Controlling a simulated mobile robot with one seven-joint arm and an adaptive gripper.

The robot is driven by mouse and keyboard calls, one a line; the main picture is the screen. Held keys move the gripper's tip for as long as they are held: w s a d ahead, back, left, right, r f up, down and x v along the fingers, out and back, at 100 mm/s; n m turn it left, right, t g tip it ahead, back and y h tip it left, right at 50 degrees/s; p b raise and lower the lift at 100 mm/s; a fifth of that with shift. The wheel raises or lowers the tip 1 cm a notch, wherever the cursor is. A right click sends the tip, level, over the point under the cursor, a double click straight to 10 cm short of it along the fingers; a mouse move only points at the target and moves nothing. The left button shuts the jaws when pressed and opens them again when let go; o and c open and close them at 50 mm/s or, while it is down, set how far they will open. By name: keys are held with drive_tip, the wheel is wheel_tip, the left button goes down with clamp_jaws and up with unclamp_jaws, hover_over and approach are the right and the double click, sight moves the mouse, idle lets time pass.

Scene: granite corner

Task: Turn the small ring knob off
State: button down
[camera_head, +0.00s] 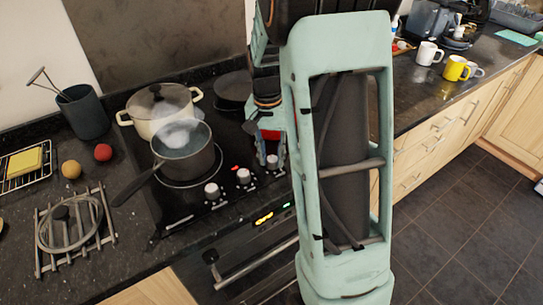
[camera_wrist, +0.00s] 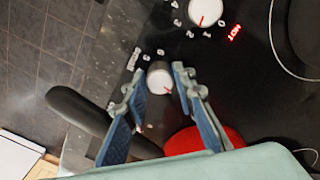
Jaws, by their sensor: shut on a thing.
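The small ring knob (camera_wrist: 160,77) is a pale round dial with a red mark, on the black hob's front edge. In the wrist view it sits between my blue-padded fingertips (camera_wrist: 159,74), which are shut on it. In the head view this knob (camera_head: 272,161) is the rightmost of the row, and my gripper (camera_head: 269,156) reaches down over it, partly hiding it. The red mark points toward the lower right of the wrist view. Two other knobs, the middle one (camera_head: 243,176) and the left one (camera_head: 212,191), stand beside it.
A dark saucepan (camera_head: 185,160) with steam sits on the hob, its handle pointing front left. A lidded cream pot (camera_head: 145,116) stands behind it. A red rounded thing (camera_wrist: 220,137) and a black elongated thing (camera_wrist: 85,110) lie close to my fingers. A red HOT sign (camera_wrist: 235,33) is lit.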

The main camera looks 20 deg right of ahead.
drive_tip(key=shift+n, duration=0.6)
drive_tip(key=c, duration=1.6)
unclamp_jaws()
drive_tip(key=shift+m, duration=0.3)
